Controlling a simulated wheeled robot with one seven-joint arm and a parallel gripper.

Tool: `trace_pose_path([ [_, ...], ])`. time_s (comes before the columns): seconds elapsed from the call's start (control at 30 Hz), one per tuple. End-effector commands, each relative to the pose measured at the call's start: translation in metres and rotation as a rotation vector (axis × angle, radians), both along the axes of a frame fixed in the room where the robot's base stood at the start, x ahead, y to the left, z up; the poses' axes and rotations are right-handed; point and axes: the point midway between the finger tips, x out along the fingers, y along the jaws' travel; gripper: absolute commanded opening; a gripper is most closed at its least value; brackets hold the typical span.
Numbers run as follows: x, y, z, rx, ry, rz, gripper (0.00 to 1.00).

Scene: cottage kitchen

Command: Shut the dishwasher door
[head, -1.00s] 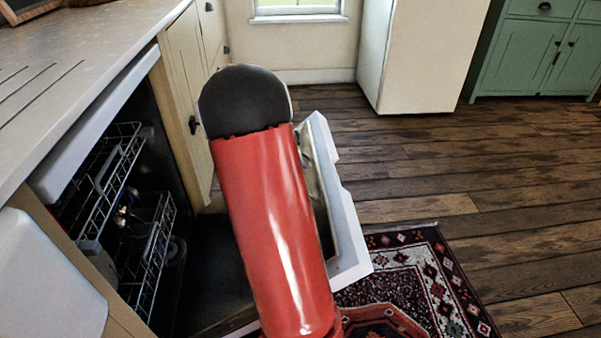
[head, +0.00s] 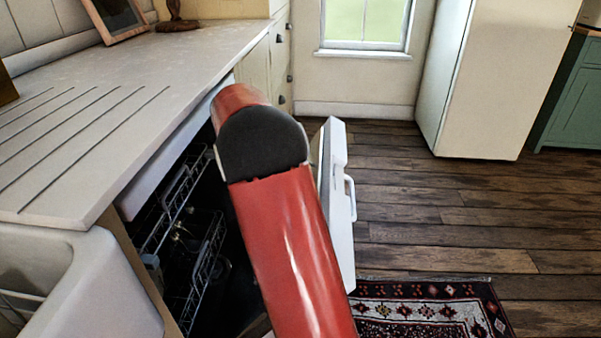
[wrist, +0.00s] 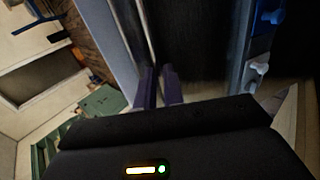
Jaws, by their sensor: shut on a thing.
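The white dishwasher door (head: 338,205) stands partly open and steeply tilted, right of my red arm in the head view. Its handle (head: 351,195) is on the outer face. The dark dishwasher interior with wire racks (head: 207,255) shows under the counter, left of my arm. My gripper is hidden behind my arm in the head view. In the wrist view my gripper (wrist: 159,88) has its dark fingers close together at the pale door edge (wrist: 147,40), shut on it. The exact contact is dim.
The stone counter (head: 130,85) runs along the left above the dishwasher, with a white sink (head: 85,280) at the front left. A patterned rug (head: 430,308) lies on the wood floor near the door. The floor to the right is clear up to the white fridge (head: 480,80).

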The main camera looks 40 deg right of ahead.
Motion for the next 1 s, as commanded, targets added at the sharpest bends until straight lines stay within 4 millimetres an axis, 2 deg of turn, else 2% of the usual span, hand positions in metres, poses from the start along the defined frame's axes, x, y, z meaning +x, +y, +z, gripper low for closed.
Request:
trace_pose_path([
  [0.03, 0.003, 0.005, -0.004, 0.008, -0.003, 0.008, 0.00],
  [0.37, 0.004, 0.007, -0.006, 0.013, -0.002, 0.011, 0.00],
  [0.4, 0.004, 0.007, -0.006, 0.013, -0.002, 0.011, 0.14],
  [0.53, 0.004, 0.006, -0.006, 0.011, -0.001, 0.010, 0.31],
  [0.83, 0.002, 0.004, -0.001, 0.007, -0.001, 0.006, 0.32],
  [1.0, 0.003, 0.003, 0.021, 0.005, -0.005, 0.006, 0.32],
])
